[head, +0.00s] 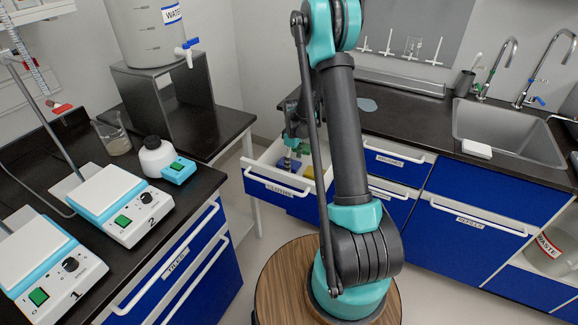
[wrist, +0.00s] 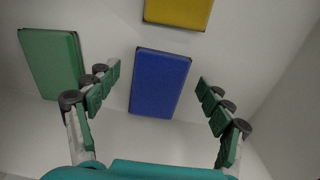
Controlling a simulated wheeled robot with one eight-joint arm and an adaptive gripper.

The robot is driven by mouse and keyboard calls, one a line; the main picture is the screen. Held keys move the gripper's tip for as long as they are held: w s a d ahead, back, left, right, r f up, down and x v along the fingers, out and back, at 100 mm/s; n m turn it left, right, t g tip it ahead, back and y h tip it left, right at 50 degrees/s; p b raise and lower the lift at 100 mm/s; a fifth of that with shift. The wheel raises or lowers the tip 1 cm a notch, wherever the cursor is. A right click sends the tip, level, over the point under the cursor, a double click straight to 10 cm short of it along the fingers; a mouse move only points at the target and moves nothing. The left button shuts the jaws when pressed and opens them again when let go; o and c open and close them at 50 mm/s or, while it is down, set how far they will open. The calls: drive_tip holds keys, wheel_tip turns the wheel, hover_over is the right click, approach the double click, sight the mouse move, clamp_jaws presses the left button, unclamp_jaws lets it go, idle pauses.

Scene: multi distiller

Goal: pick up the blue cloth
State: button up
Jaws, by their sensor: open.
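The blue cloth (wrist: 160,82) is a flat blue rectangle lying in the white open drawer (head: 276,190). In the wrist view it sits between and a little beyond the two fingers of my gripper (wrist: 159,96). My gripper is open and empty, with a finger on each side of the cloth and apart from it.
In the drawer, a green cloth (wrist: 50,62) lies left of the blue one and a yellow cloth (wrist: 178,12) lies beyond it. Drawer walls are close around. A counter (head: 400,115) stands behind the drawer; a bench with hot plates (head: 125,205) is at left.

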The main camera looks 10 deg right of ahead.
drive_tip(key=shift+f, duration=0.25)
drive_tip(key=shift+c, duration=0.5)
drive_tip(key=c, duration=1)
drive_tip(key=shift+r, duration=0.1)
drive_tip(key=shift+c, duration=0.2)
